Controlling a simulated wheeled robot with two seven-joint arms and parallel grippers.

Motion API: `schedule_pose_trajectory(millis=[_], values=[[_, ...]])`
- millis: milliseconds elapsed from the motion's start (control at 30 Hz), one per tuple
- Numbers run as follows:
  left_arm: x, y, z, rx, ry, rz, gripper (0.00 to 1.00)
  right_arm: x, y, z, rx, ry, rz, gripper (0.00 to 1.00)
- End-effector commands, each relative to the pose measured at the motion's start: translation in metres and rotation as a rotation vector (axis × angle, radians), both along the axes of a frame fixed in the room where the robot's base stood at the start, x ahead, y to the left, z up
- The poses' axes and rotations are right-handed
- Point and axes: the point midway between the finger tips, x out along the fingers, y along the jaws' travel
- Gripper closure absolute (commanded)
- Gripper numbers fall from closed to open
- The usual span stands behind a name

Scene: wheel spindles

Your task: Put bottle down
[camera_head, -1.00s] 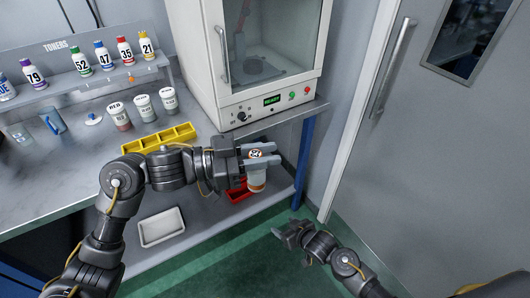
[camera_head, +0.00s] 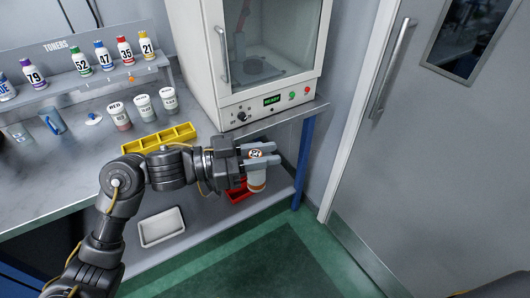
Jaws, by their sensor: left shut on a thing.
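The bottle (camera_head: 257,184) is white with an orange band and a dark mark on its top. My left gripper (camera_head: 262,155) is shut on the bottle near its top. It holds the bottle in the air in front of the bench's front edge, above a red tray (camera_head: 238,193) on the lower shelf. The bottle hangs about upright, and part of it is hidden by the fingers. My right gripper does not show in this view.
The bench top (camera_head: 70,180) carries a yellow rack (camera_head: 158,140), several labelled cups and a white cabinet machine (camera_head: 262,110). Toner bottles stand on a rear ledge. A white tray (camera_head: 161,228) sits on the lower shelf. A grey door (camera_head: 440,170) is at the right.

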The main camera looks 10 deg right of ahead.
Motion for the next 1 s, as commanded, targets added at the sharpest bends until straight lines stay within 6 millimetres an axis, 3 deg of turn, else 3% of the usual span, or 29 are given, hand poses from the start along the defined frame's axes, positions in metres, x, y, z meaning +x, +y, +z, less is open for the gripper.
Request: schedule_pose_trajectory(millis=[100,200,500,667,767,833,1000], values=[[0.0,0.0,0.0,-0.001,0.0,0.0,1.0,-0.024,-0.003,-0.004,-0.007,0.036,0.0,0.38],[0.0,0.0,0.0,-0.001,0.0,0.0,1.0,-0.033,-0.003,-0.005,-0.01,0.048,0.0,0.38],[-0.001,0.0,0.001,-0.001,-0.001,-0.003,1.0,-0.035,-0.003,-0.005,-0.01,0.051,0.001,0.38],[0.0,0.007,0.018,-0.002,-0.006,0.0,1.0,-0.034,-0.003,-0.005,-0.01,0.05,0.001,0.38],[0.011,0.029,0.03,0.0,-0.005,0.044,1.0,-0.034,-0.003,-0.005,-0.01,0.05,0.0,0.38],[0.02,0.054,0.031,0.002,-0.002,0.098,1.0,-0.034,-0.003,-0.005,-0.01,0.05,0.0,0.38],[0.038,0.135,0.011,0.007,0.005,0.279,1.0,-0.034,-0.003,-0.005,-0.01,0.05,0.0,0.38]])
